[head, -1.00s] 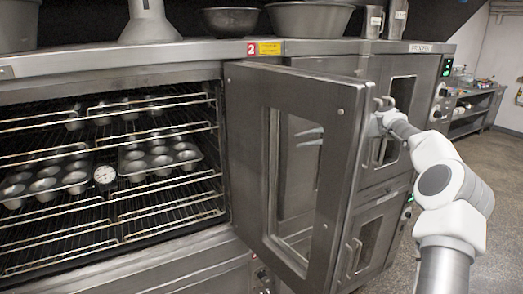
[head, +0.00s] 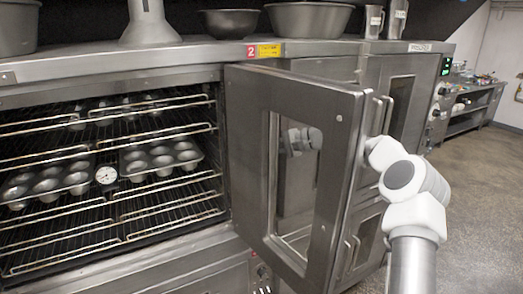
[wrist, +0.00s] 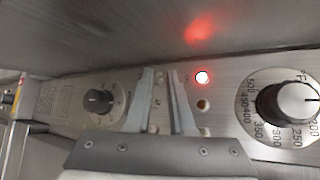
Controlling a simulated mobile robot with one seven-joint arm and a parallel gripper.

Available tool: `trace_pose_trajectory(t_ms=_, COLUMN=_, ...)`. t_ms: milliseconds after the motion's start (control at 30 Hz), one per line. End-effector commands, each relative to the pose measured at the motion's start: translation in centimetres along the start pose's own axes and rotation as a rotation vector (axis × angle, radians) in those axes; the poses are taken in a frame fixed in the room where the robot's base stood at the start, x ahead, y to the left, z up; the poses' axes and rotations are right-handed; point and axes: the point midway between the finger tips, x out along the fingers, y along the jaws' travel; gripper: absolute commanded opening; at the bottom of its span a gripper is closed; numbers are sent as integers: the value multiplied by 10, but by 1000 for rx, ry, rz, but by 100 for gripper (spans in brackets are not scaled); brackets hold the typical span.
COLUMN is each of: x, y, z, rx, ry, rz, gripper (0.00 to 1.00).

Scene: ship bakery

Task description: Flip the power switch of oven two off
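Oven two stands at the left in the head view, with a red number 2 label (head: 251,51) on its top edge. Its windowed door (head: 248,150) is swung open and hides its controls. My arm reaches behind this door, and part of it shows through the window. In the wrist view my gripper (wrist: 161,72) faces a steel control panel (wrist: 222,92), its two fingers apart with a narrow gap. Small fittings (wrist: 157,102) show between the fingers; I cannot tell whether one is the power switch or its position. A red lamp (wrist: 202,77) glows just right of the fingers.
A black temperature dial (wrist: 288,103) is right of the fingers and a smaller black knob (wrist: 98,102) is left. Muffin tins (head: 160,157) sit on the oven racks. A second oven (head: 400,105) stands to the right. Floor (head: 480,220) is free at right.

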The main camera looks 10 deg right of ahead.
Motion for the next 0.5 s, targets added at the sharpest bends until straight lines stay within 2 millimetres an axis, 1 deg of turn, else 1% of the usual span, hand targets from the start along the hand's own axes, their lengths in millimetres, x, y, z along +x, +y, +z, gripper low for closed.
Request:
trace_pose_trajectory(t_ms=67, x=0, y=0, z=0, rx=0, ry=0, rz=0, gripper=21)
trace_pose_trajectory(t_ms=100, x=0, y=0, z=0, rx=0, ry=0, rz=0, gripper=18)
trace_pose_trajectory(t_ms=200, x=0, y=0, z=0, rx=1, ry=0, rz=0, gripper=0)
trace_pose_trajectory(t_ms=500, x=-1, y=0, z=0, rx=0, ry=0, rz=-1, gripper=0)
